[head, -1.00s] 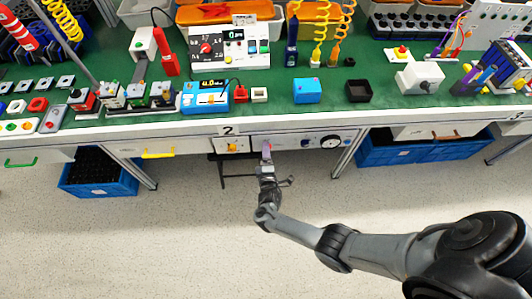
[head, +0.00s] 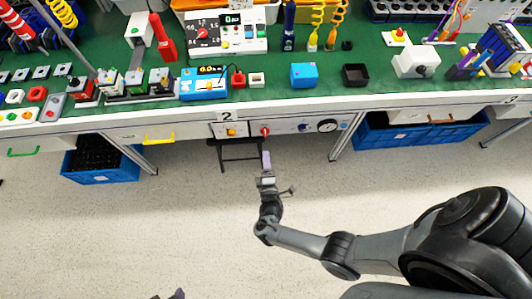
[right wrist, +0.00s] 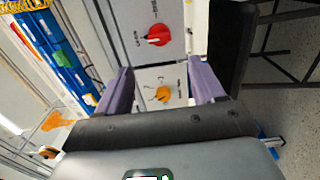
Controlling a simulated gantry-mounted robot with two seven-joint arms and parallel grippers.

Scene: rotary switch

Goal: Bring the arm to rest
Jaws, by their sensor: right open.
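A red rotary switch (head: 265,131) sits on a white panel under the bench's front edge, with an orange rotary switch (head: 231,132) to its left. My right gripper (head: 266,158) is open and empty, just in front of and below the red switch, apart from it. In the right wrist view, the red switch (right wrist: 157,35) lies beyond the fingers and the orange switch (right wrist: 163,94) shows between the two purple fingers (right wrist: 163,88). A dark purple tip at the bottom edge of the head view looks like my left gripper (head: 177,295); its jaws cannot be made out.
The green bench (head: 310,95) carries several devices and boxes. A round gauge (head: 327,126) is on the panel at right. Blue crates (head: 100,165) stand under the bench on both sides, between table legs (head: 347,137). The floor (head: 200,225) in front is clear.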

